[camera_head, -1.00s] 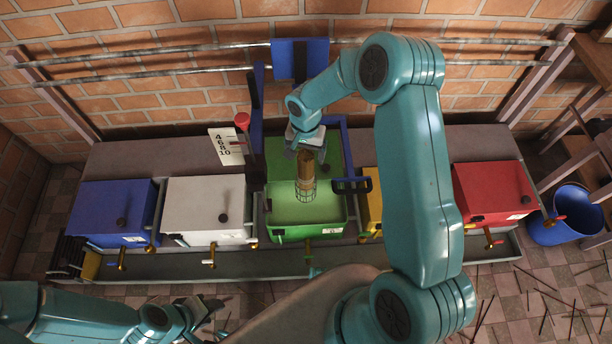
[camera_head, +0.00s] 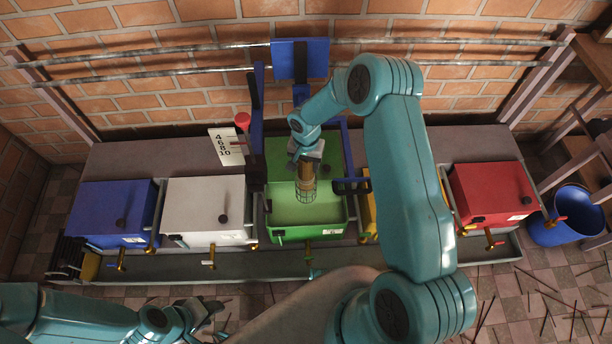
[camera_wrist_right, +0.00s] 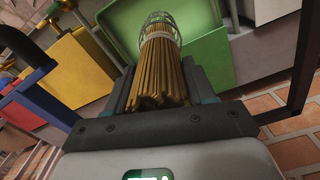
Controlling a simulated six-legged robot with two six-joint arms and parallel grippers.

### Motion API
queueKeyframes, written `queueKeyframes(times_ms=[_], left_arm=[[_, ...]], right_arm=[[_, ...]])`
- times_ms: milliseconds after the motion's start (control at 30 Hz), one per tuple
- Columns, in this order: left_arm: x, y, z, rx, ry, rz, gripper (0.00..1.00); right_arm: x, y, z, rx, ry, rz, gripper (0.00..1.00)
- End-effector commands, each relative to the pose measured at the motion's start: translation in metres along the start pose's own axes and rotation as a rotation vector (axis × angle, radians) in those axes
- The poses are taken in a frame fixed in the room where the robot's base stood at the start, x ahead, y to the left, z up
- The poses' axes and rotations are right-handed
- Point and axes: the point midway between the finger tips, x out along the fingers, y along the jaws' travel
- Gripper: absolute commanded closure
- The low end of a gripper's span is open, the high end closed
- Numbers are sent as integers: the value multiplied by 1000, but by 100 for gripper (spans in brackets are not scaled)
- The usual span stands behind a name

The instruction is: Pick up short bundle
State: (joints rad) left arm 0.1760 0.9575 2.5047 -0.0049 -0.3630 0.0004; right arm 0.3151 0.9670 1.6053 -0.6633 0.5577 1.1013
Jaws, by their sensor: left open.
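The short bundle of tan sticks (camera_head: 307,173) stands nearly upright with its lower end in a round wire cage (camera_head: 306,194), over the green box (camera_head: 333,214). My right gripper (camera_head: 306,156) is at the top of the bundle. In the right wrist view the bundle (camera_wrist_right: 160,72) lies between the two dark fingers, which sit close against its sides, and the cage (camera_wrist_right: 158,28) is around its far end. My left gripper (camera_head: 208,312) is open and empty, low at the left, far from the bundle.
Blue (camera_head: 112,207), white (camera_head: 205,203) and red (camera_head: 492,192) boxes with taps flank the green one; a yellow box (camera_head: 370,213) is mostly behind my right arm. A red-knobbed lever (camera_head: 242,121) and blue posts stand close to the green box. Loose sticks lie on the right floor.

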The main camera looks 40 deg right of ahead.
Motion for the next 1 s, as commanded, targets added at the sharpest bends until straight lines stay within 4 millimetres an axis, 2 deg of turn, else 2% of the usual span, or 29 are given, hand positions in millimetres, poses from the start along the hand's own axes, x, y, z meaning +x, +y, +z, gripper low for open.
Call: queueKeyframes(times_ms=[33, 67, 333, 467, 667, 1000], left_arm=[[0, 0, 0, 0, 0, 0, 57], [0, 0, 0, 0, 0, 0, 57], [0, 0, 0, 0, 0, 0, 57], [-2, 0, 0, 0, 0, 0, 57], [-5, 2, 0, 0, 0, 0, 57], [-13, 5, 0, 0, 0, 0, 57]], right_arm=[[0, 0, 0, 0, 0, 0, 94], [0, 0, 0, 0, 0, 0, 100], [-2, 0, 0, 0, 2, -1, 100], [-11, -1, -1, -1, 2, -1, 100], [-45, -1, -1, 1, 4, -2, 100], [-135, -1, -1, 0, 6, -5, 100]])
